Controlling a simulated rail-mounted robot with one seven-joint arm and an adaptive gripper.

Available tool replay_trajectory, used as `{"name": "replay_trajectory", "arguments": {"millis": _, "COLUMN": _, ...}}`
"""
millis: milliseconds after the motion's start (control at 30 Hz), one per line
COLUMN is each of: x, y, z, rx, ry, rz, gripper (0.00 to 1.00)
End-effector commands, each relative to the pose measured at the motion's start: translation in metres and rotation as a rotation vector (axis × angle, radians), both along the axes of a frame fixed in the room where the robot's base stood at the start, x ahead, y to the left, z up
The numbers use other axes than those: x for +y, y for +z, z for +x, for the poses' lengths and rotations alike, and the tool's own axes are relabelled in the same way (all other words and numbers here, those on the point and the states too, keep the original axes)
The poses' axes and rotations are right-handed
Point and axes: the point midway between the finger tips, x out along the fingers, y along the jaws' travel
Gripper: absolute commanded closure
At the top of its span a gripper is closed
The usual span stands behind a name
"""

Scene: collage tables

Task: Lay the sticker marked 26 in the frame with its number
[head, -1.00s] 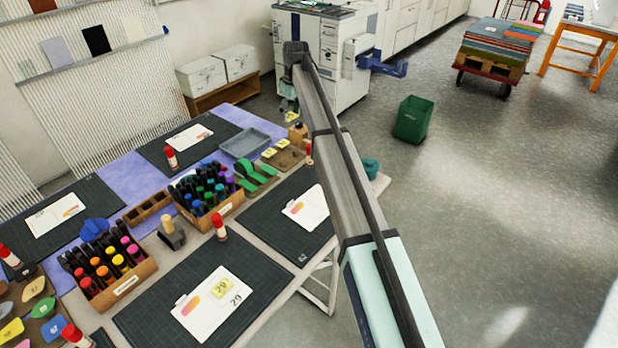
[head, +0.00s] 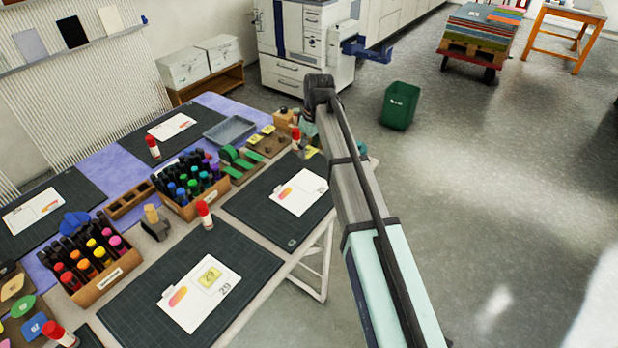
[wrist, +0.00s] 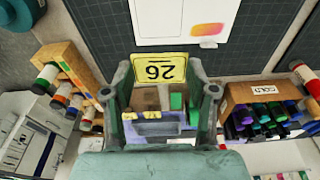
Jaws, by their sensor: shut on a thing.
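The yellow sticker marked 26 (wrist: 158,70) is between the fingertips of my gripper (wrist: 160,78), which is shut on it; its number reads upside down in the wrist view. In the head view my gripper (head: 308,134) and the sticker (head: 312,152) are just beyond the far edge of the right-hand mat. A white card with an orange-pink shape (head: 299,191) lies on that mat; part of it shows in the wrist view (wrist: 168,28), beyond the sticker. I cannot read a number on this card. The near card (head: 200,285) is marked 29 and has a yellow 29 sticker in its frame.
Marker boxes (head: 190,205) and (head: 100,285) stand left of the mats. A red-capped glue stick (head: 204,214) stands between the right and near mats. Another glue stick (head: 295,138) is close to my gripper. A green bin (head: 399,106) stands on open floor.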

Motion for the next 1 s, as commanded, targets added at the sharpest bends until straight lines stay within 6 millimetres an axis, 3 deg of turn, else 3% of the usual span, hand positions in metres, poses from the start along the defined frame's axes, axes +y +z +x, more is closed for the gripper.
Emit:
{"name": "replay_trajectory", "arguments": {"millis": 100, "x": 0.0, "y": -0.03, "z": -0.001, "rx": 0.003, "ry": 0.0, "rz": 0.0, "gripper": 0.54}}
{"name": "replay_trajectory", "arguments": {"millis": 300, "x": 0.0, "y": -0.072, "z": 0.0, "rx": 0.001, "ry": 0.001, "rz": 0.0, "gripper": 0.54}}
{"name": "replay_trajectory", "arguments": {"millis": 1000, "x": 0.0, "y": -0.134, "z": 0.0, "rx": -0.001, "ry": 0.0, "rz": 0.0, "gripper": 0.54}}
